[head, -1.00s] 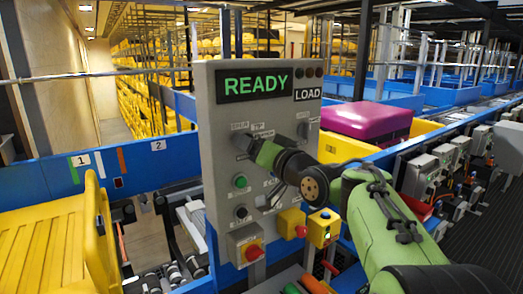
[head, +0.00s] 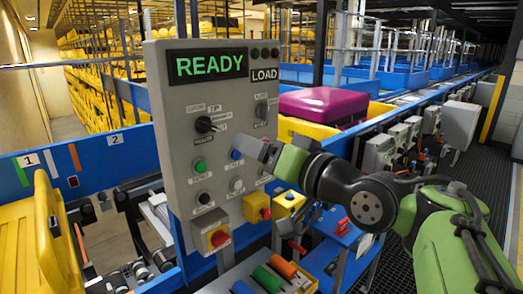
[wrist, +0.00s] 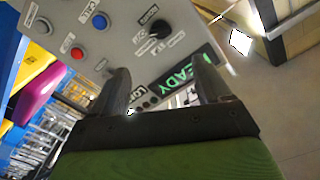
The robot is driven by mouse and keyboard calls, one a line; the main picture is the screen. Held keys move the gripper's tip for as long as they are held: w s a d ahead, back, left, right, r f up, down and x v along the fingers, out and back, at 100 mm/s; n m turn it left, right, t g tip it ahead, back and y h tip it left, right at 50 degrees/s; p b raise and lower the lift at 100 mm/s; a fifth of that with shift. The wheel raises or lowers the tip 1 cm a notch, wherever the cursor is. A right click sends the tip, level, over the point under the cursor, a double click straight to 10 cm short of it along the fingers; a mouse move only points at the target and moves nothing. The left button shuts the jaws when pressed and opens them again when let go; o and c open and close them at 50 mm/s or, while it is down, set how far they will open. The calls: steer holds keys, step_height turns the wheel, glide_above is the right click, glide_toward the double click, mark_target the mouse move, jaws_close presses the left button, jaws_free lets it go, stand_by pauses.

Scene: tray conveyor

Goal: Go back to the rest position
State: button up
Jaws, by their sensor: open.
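My gripper (head: 260,150) is in front of the right side of the grey control panel (head: 165,110), with its fingers towards the panel face. In the wrist view, the two dark fingers of my gripper (wrist: 163,72) stand apart with nothing held between them. Behind them are the panel's black selector knob (wrist: 158,28), blue button (wrist: 99,20) and green READY display (wrist: 187,88). In the head view, the READY display (head: 208,66) is lit green beside a LOAD label. The left selector knob (head: 205,124) is uncovered. Part of the panel's lower right is hidden by my gripper.
A yellow tray (head: 35,245) stands at the left. A magenta case (head: 318,104) sits in a yellow tray (head: 290,128) on the conveyor behind the panel. Coloured handles (head: 268,278) and a yellow box (head: 288,203) are below my arm.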

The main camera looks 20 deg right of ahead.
steer(key=s+a+f+n+g+h+p, duration=0.1)
steer(key=s+a+f+g, duration=0.3)
steer(key=f, duration=0.3)
steer(key=s+a+f+n+g+h+p, duration=0.1)
steer(key=s+a+f+g+h, duration=0.15)
steer(key=s+f, duration=0.35)
steer(key=s+d+f+g+h+p, duration=0.1)
steer(key=s+f+g+h, duration=0.1)
steer(key=s+f+g, duration=0.3)
steer(key=s+f, duration=0.4)
steer(key=s, duration=0.1)
steer(key=shift+d+n, duration=0.2)
steer(key=shift+n, duration=0.1)
